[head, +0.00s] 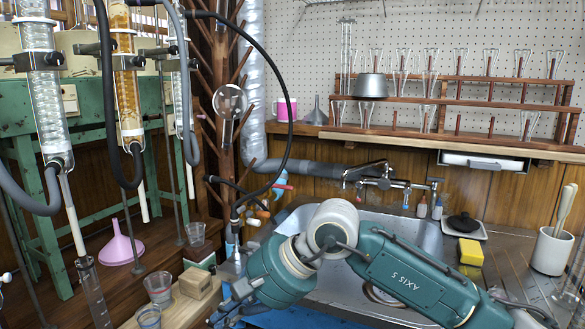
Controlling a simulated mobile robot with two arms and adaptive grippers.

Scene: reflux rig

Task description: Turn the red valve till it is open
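A small red lever (284,187) shows beside a light blue fitting, right of the wooden drying post and left of the sink tap. I take it for the red valve; it is too small to tell how far it is turned. A black hose hangs close by it. My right gripper (228,303) is low in the picture, below and left of the lever and apart from it. The gripper is partly hidden by my teal arm, and its fingers are hard to make out. My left gripper is not in view.
A metal sink (420,235) lies behind my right arm. Glass columns (42,95) and hoses hang at the left. Plastic cups (158,288), a wooden block (195,282) and a pink funnel (120,246) stand low at left. A yellow sponge (470,251) lies at right.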

